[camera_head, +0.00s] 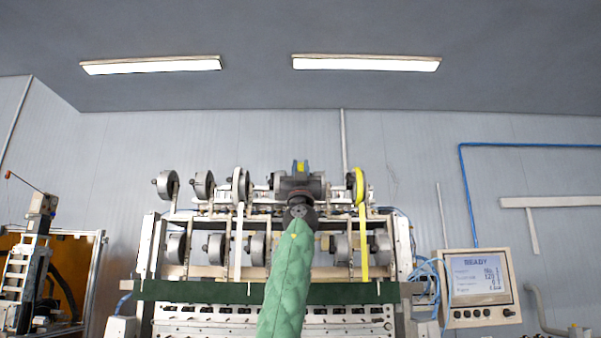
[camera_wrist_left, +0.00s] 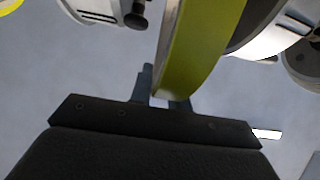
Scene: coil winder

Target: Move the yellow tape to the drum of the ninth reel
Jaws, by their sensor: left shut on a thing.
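My left gripper (camera_head: 300,168) is raised at the top row of reels, in the middle of the coil winder. In the left wrist view the yellow tape (camera_wrist_left: 205,45) is a broad curved band rising from between the fingertips (camera_wrist_left: 160,98). A grey reel drum (camera_wrist_left: 268,28) is close beside it there; I cannot tell whether they touch. A second yellow band (camera_head: 360,187) is on a top-row reel to the right, its strip hanging down. My right gripper is not in view.
Several grey reels stand in two rows; one top reel carries a white tape (camera_head: 239,230) hanging down. The green bar (camera_head: 200,291) runs across the winder's front. A control panel (camera_head: 480,287) reading READY stands at the right. The wall above the reels is clear.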

